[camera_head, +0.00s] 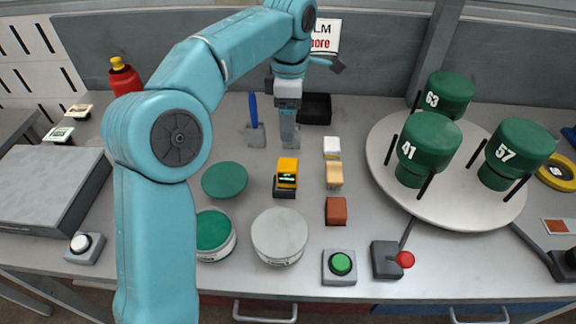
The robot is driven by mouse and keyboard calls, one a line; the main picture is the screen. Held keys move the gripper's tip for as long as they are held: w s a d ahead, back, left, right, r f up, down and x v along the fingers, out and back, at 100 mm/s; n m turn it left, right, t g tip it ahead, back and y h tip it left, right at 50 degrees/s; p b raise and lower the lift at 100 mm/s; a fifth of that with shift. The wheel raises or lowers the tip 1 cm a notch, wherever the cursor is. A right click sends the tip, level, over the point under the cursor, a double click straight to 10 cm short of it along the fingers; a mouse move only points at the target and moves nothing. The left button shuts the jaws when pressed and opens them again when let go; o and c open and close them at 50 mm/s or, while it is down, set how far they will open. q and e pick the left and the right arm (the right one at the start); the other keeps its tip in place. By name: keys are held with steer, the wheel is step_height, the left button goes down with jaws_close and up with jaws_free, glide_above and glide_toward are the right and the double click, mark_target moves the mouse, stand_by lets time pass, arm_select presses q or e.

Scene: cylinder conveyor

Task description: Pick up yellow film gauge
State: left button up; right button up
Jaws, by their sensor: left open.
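The yellow film gauge (288,166), a small yellow block with a lit green display, stands on a dark base in the middle of the bench. My left arm comes in from the left and arches over the bench. My left gripper (289,135) points down behind the gauge, apart from it, and is open with nothing seen in it. Its fingers overlap in this view, so the gap between them is hard to see. My right gripper is not in view.
A round white turntable (452,213) with green numbered cylinders stands at the right. A green disc (225,180), a white-lidded can (280,235) and small blocks (336,211) surround the gauge. A black tray (315,109) and a blue-handled scraper (254,120) lie behind.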

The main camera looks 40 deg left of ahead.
mark_target(288, 164)
arm_select(q)
steer(key=f, duration=0.3)
steer(key=f+b, duration=0.1)
steer(key=f, duration=0.5)
steer(key=shift+s+d+f, duration=0.15)
steer(key=shift+s+f, duration=0.1)
steer(key=shift+s+d+f+b, duration=0.1)
steer(key=shift+f+b, duration=0.2)
steer(key=shift+f, duration=0.25)
steer(key=shift+s+f, duration=0.1)
steer(key=shift+f, duration=2.6)
steer(key=c, duration=1.1)
